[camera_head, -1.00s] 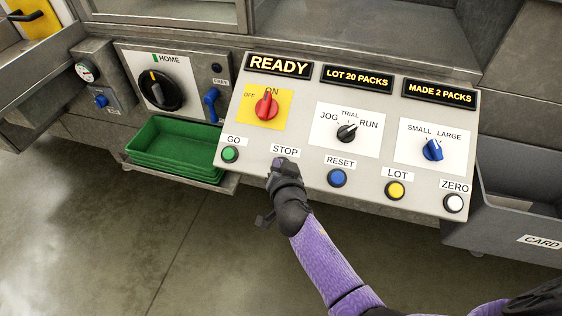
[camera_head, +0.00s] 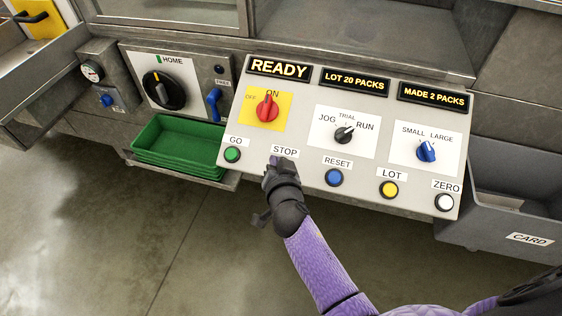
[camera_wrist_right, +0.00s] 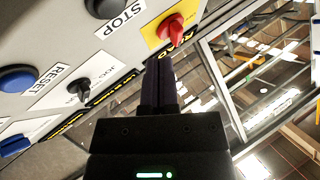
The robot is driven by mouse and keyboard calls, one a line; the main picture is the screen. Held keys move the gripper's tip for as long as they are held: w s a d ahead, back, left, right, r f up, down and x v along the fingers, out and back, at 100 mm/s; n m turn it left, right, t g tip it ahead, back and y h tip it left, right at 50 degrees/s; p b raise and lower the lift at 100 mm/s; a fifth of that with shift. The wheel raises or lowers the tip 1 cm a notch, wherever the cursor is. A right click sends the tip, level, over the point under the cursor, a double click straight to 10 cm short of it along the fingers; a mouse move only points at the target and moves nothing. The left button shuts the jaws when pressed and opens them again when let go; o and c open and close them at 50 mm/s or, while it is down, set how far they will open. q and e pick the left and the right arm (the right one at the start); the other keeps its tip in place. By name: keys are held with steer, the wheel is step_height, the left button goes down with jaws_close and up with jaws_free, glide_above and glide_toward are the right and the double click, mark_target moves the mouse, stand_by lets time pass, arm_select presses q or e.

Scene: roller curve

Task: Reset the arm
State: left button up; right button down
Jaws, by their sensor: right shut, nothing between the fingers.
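My right gripper (camera_head: 274,163) is in front of the control panel (camera_head: 300,130), just below the STOP label, and its arm comes in from the lower right. Its fingers are shut with nothing between them. In the right wrist view the closed fingers (camera_wrist_right: 160,88) point toward the panel, with the dark STOP button (camera_wrist_right: 105,6) up and to the left of them. In the head view the STOP button is hidden behind the gripper. I cannot tell whether the fingertips touch the panel. My left gripper is not in view.
The panel displays read READY, LOT 20 PACKS and MADE 2 PACKS. The red switch (camera_head: 267,107), green GO button (camera_head: 232,154), blue RESET button (camera_head: 334,177), yellow LOT button (camera_head: 388,190) and white ZERO button (camera_head: 444,202) are nearby. Green trays (camera_head: 178,148) sit left; a grey CARD bin (camera_head: 505,235) stands right.

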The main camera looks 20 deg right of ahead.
stand_by(0.5)
steer(key=s+f+n+g+y, duration=0.1)
steer(key=s+f+n+g, duration=0.2)
steer(key=s+f, duration=0.5)
steer(key=s+f+n+g+y, duration=0.1)
steer(key=s+f+n+g, duration=0.15)
steer(key=s+f, duration=0.6)
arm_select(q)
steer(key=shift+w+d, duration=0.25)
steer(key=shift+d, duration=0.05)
arm_select(e)
steer(key=s+d+f+n+g, duration=0.1)
steer(key=s+f, duration=0.3)
steer(key=s, duration=0.4)
steer(key=s+d+f+n+g, duration=0.1)
steer(key=s+d+f+g, duration=0.2)
steer(key=s, duration=0.6)
steer(key=s+d+f+n+g, duration=0.2)
steer(key=s+f+g, duration=0.2)
steer(key=s, duration=0.5)
steer(key=shift+f, duration=0.8)
steer(key=shift+w, duration=0.1)
